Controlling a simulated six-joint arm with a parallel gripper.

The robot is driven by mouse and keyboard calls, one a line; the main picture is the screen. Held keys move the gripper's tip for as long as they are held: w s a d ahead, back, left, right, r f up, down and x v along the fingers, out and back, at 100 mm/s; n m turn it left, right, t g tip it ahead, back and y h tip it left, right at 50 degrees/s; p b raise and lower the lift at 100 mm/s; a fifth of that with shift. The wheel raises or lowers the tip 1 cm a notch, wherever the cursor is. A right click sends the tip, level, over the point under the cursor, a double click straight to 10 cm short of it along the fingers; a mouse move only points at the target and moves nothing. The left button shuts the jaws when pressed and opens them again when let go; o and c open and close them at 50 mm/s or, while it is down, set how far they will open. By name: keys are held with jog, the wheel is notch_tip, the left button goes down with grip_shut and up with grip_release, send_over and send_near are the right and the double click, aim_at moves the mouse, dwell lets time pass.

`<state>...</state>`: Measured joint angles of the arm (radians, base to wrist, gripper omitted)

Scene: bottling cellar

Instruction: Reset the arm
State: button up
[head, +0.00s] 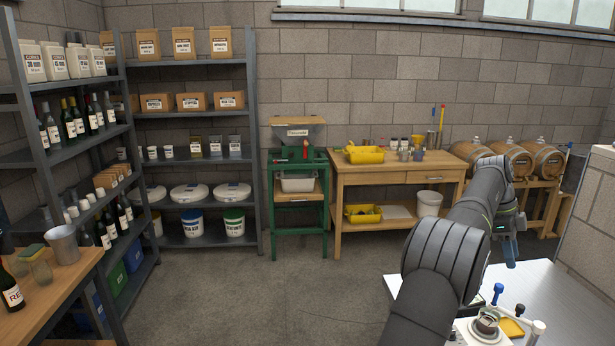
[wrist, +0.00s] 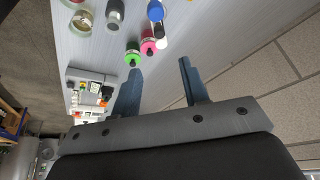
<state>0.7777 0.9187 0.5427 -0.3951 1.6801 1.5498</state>
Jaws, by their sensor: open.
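My arm reaches from the bottom of the head view up to the right and bends over a pale bench (head: 570,292). My gripper (head: 509,252) hangs over the back part of that bench, partly hidden by my own arm. In the wrist view my gripper (wrist: 160,67) shows two blue fingers spread well apart, with nothing between them. Past the fingertips, a green-ringed small item (wrist: 132,54), a pink-ringed one (wrist: 148,44) and a blue-topped one (wrist: 155,12) are on the bench. They appear apart from the fingers.
An orange pad (head: 511,327) and a blue-topped piece (head: 497,290) are at the bench front. A block wall (head: 592,200) stands close on the right. A wooden workbench (head: 400,178) and barrels (head: 508,156) stand behind. The floor (head: 290,290) in the middle is clear.

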aim_at(519, 305)
jog(key=x, duration=1.3)
jog(key=shift+d+f, duration=0.1)
jog(key=shift+f, duration=0.2)
jog(key=shift+s+f+n, duration=0.15)
jog(key=shift+n, duration=0.15)
jog(key=shift+s+a+n+t, duration=0.15)
jog(key=shift+a+n+t, duration=0.15)
jog(key=shift+s+a+n+t+h, duration=0.25)
jog(key=shift+s+n+t+h, duration=0.05)
jog(key=shift+n, duration=0.7)
jog(key=shift+c, duration=0.4)
